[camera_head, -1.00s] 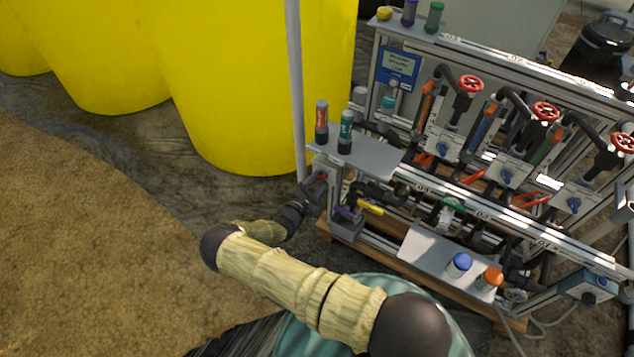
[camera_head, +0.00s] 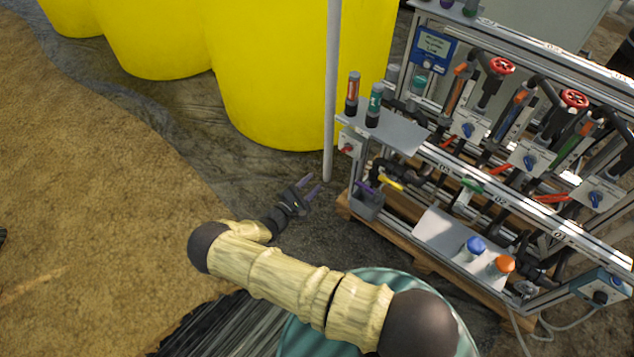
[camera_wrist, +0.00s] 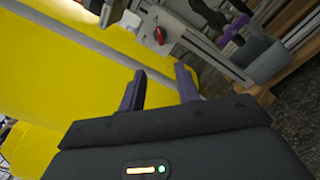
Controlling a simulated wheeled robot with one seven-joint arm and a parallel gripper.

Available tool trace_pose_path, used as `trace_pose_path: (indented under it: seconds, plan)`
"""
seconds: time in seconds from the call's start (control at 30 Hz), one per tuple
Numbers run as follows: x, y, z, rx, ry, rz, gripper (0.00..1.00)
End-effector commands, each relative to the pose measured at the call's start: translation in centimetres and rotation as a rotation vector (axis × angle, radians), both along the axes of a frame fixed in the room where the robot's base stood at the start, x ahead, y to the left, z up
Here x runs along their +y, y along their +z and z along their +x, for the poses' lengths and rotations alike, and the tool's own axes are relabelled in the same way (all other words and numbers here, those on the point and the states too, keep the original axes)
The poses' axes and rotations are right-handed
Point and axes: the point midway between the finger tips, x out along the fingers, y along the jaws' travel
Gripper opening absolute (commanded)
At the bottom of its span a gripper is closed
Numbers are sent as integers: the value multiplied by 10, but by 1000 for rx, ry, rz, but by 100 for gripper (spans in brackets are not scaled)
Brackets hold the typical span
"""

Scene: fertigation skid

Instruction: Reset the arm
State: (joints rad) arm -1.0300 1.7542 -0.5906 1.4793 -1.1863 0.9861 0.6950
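My gripper (camera_head: 309,187) is at the end of my tan-sleeved arm, left of the fertigation skid (camera_head: 425,153) and clear of it. Its two purple-grey fingers are spread apart with nothing between them. In the wrist view the open fingers of my gripper (camera_wrist: 160,90) point toward the yellow tank and the skid's end. A red rotary switch (camera_head: 347,148) on a light box at the skid's near left corner is beyond the fingertips; the red switch also shows in the wrist view (camera_wrist: 160,36).
Large yellow tanks (camera_head: 270,80) stand behind, with a grey upright pole (camera_head: 332,95) in front. A grey bin (camera_head: 367,205) with a purple-handled item hangs on the skid's left end. Blue-capped (camera_head: 474,248) and orange-capped (camera_head: 500,266) bottles stand on a lower shelf. Open ground (camera_head: 90,210) lies left.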

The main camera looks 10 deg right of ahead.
Motion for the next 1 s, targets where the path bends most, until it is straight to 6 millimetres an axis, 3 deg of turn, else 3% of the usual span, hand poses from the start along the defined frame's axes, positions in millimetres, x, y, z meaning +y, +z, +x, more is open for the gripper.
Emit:
trace_pose_path:
  seconds: [0.73,1.0]
  plan:
    - [-3,2,-2,3,-28,10,33]
    - [-40,30,-17,49,-268,169,33]
